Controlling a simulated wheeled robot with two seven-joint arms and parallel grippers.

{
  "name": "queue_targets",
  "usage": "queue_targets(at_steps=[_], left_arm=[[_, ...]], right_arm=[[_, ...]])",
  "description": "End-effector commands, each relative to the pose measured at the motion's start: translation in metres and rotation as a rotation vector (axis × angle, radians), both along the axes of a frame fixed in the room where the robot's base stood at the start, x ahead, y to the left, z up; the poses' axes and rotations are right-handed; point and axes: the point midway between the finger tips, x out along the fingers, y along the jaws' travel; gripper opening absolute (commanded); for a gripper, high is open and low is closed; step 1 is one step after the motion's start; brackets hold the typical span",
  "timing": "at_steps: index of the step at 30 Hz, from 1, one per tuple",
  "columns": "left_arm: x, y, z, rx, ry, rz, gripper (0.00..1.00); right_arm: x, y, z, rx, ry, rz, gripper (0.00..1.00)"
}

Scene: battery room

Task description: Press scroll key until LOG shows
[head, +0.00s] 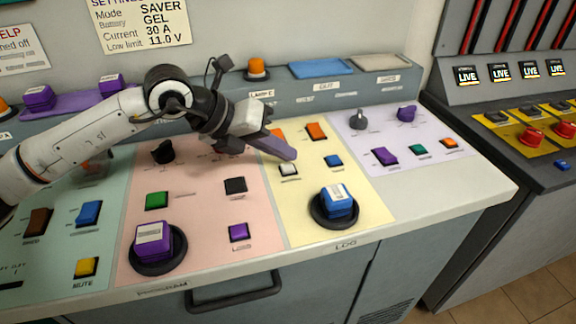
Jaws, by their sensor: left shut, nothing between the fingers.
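My left gripper (292,155) is shut and empty. It reaches in from the left over the yellow panel (300,222), its tip just above and behind a small white key (288,170). I cannot tell whether it touches the key. Orange keys (316,131) and a small blue key (334,160) are nearby. A large blue-and-white button (337,200) in a dark round base stands at the panel's front. The small key labels are too blurred to tell which key is scroll. My right gripper is not in view.
The pink panel (200,225) has a large purple button (153,242), plus green, black and purple keys. The lilac panel (372,140) has knobs and keys. A settings sign (140,22) hangs behind. A dark console (530,120) with red buttons stands at right.

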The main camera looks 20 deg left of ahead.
Motion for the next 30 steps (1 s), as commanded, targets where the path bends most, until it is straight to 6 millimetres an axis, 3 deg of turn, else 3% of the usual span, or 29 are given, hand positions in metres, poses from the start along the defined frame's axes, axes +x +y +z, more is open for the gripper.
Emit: queue_targets(at_steps=[30], left_arm=[[0.0,0.0,-0.009,0.0,0.0,0.0,0.0]], right_arm=[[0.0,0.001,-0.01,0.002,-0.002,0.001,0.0]])
